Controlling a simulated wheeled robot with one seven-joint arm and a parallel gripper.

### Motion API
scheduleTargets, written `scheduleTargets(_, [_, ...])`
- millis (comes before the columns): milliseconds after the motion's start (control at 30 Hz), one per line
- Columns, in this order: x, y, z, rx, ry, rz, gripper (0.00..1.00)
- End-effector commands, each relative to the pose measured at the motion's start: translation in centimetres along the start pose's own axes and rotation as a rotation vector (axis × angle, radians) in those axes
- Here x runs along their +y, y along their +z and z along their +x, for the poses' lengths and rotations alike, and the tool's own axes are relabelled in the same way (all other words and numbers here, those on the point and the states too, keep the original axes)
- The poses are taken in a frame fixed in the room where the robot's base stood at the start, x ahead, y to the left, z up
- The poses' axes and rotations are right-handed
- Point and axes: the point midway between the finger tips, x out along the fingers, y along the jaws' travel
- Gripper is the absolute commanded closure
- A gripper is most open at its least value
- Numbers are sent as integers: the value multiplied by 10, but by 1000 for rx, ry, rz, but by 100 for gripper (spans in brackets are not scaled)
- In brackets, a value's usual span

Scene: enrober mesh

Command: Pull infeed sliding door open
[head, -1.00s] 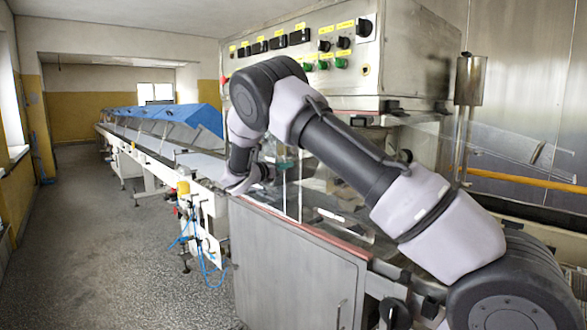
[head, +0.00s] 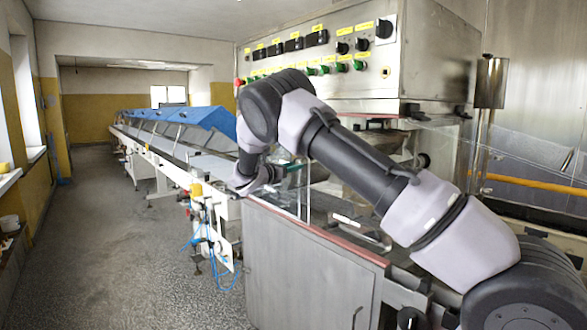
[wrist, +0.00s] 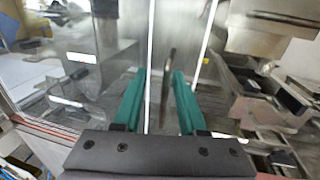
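The infeed sliding door is a clear panel with bright vertical edges; it shows in the wrist view (wrist: 220,60) and, partly hidden by my arm, in the head view. A thin upright metal handle (wrist: 167,80) stands in the middle of the wrist view. My gripper (wrist: 159,78) has its two teal fingers apart, one on each side of the handle in the picture. I see a gap on both sides and cannot tell contact or depth. In the head view my gripper (head: 290,168) is small and mostly behind my wrist, at the machine's clear front.
The steel control box (head: 350,65) with knobs overhangs my arm. A steel cabinet (head: 310,265) with a red-edged top stands below. A long conveyor with blue covers (head: 200,124) runs away to the left. The floor at left (head: 90,230) is clear.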

Motion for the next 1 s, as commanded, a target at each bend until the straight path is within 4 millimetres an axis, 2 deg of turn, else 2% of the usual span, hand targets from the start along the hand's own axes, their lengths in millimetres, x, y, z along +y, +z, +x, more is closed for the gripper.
scheduleTargets(167, [-1,0,-2,0,-2,0,59])
scheduleTargets(267, [0,0,-11,1,-1,1,59])
scheduleTargets(700, [1,0,-92,0,1,0,59])
scheduleTargets(833, [1,0,-104,0,0,-1,59])
scheduleTargets(1000, [1,0,-108,0,-1,-1,59])
